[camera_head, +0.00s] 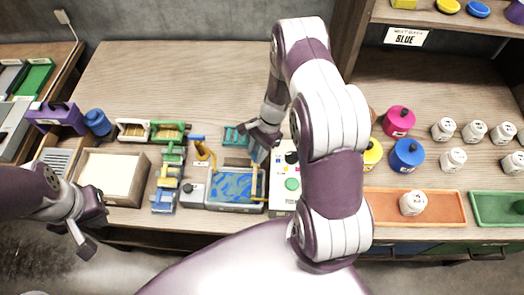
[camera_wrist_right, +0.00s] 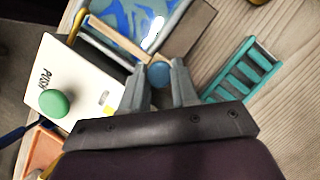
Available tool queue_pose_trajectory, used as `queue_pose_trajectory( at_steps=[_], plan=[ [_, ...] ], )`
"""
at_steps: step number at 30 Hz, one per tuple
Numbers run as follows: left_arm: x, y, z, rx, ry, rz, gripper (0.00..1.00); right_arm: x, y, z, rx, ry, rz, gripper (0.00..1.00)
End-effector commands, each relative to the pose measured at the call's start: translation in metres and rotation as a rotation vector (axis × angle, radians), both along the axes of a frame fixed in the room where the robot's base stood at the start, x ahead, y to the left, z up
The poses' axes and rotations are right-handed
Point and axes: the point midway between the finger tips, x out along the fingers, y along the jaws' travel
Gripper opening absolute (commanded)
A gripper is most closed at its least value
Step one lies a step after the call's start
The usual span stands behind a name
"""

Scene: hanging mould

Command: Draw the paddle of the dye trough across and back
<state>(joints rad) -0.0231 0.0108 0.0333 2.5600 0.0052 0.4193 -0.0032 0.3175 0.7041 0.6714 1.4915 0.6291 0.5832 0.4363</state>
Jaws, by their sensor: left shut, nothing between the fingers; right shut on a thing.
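The dye trough (camera_head: 236,208) is a grey tray of swirled blue and green dye on the bench, left of my right arm in the head view. The paddle, a thin wooden bar (camera_wrist_right: 118,44) with a round blue knob (camera_wrist_right: 160,73), lies along the trough's end. My right gripper (camera_wrist_right: 158,80) is shut on the knob; my arm partly hides this in the head view. My left gripper (camera_head: 89,228) is shut and empty, left of the trough and in front of the bench.
A white panel with a green push button (camera_wrist_right: 54,103) stands beside the trough. A teal rack (camera_wrist_right: 245,70) lies on the other side. A cream tray (camera_head: 110,178) and coloured stands (camera_head: 168,178) are to the left; dye pots (camera_head: 406,154) are to the right.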

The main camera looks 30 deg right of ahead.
Motion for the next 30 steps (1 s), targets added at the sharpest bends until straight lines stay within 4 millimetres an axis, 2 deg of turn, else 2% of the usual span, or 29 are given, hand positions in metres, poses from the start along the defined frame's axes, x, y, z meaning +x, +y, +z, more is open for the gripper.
queue_pose_trajectory(
  at_steps=[3, 9, 13, 21, 22, 24, 30],
  plan=[
    [0.000, 0.000, -0.006, 0.000, 0.000, 0.000, 0.00, 0.017, 0.025, -0.002, 0.000, -0.006, 0.005, 0.00],
    [0.000, 0.000, -0.011, 0.000, 0.000, 0.000, 0.00, 0.037, 0.059, 0.000, 0.000, -0.005, 0.003, 0.00],
    [0.000, 0.000, -0.011, 0.000, 0.000, 0.000, 0.00, 0.042, 0.067, 0.001, 0.001, -0.004, 0.000, 0.00],
    [0.000, 0.000, -0.011, 0.000, 0.000, 0.000, 0.00, 0.043, 0.068, 0.002, 0.001, -0.006, -0.001, 0.00],
    [0.000, 0.000, -0.011, 0.000, 0.000, 0.000, 0.00, 0.043, 0.068, 0.002, 0.001, -0.006, -0.001, 0.36],
    [0.000, 0.000, -0.011, 0.000, 0.000, 0.000, 0.00, 0.043, 0.068, 0.002, 0.001, -0.005, -0.001, 0.54],
    [0.000, 0.000, -0.011, 0.000, 0.000, 0.000, 0.00, 0.042, 0.068, 0.001, 0.002, -0.003, 0.000, 0.54]
  ],
)
